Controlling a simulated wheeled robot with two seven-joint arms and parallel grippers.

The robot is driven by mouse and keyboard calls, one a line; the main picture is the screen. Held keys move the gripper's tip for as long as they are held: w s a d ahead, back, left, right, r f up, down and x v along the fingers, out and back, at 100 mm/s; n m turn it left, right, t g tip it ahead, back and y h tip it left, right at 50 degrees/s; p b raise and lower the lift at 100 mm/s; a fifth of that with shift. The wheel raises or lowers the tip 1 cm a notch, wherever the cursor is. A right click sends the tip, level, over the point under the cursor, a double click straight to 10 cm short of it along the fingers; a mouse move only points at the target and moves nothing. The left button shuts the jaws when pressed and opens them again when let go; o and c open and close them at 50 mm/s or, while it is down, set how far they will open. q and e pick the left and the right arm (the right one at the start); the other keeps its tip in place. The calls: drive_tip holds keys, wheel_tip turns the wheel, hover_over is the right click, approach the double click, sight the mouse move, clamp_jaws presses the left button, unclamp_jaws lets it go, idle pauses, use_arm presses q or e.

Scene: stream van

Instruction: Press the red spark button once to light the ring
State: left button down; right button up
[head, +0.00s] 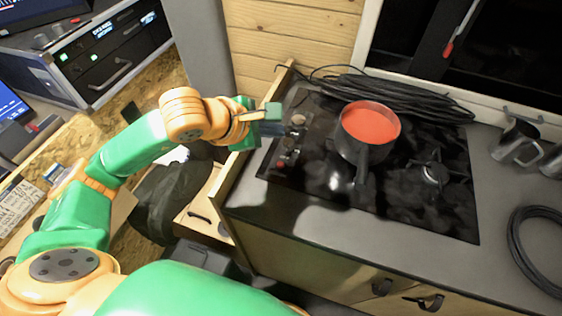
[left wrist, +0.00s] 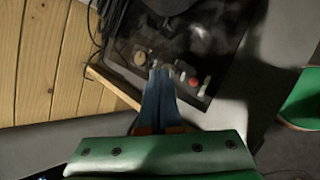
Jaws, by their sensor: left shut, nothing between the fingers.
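The red spark button (head: 281,164) sits at the near left corner of the black hob (head: 400,213), beside a row of knobs (head: 292,143). The button also shows in the left wrist view (left wrist: 194,82), right of the fingertips. My left gripper (head: 282,129) reaches over the hob's left edge near the knobs. Its fingers are together and empty, beyond the button and apart from it. In the left wrist view the closed blue fingers (left wrist: 160,74) point at the knob row. A bare ring (head: 434,174) shows on the right of the hob. No flame is visible.
A dark pot (head: 361,153) of red liquid stands on the hob, its handle toward me. Coiled black cable (head: 400,92) lies behind. A wooden edge strip (head: 246,160) rises left of the hob. Metal mugs (head: 514,143) stand at right. The front counter strip is clear.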

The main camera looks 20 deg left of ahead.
sight(281, 165)
use_arm(q)
wheel_tip(281, 165, down, 8)
drive_tip(key=b, duration=0.6)
drive_tip(key=shift+w+f+b, duration=0.1)
drive_tip(key=shift+f+b, duration=0.25)
drive_tip(key=shift+b, duration=0.2)
idle(1.1)
drive_tip(key=shift+f+b, duration=0.35)
drive_tip(key=shift+b, duration=0.25)
drive_tip(key=shift+f+b, duration=0.5)
drive_tip(key=shift+b, duration=0.15)
idle(0.5)
drive_tip(key=shift+r, duration=0.15)
drive_tip(key=shift+r+p, duration=0.55)
drive_tip(key=shift+r, duration=0.25)
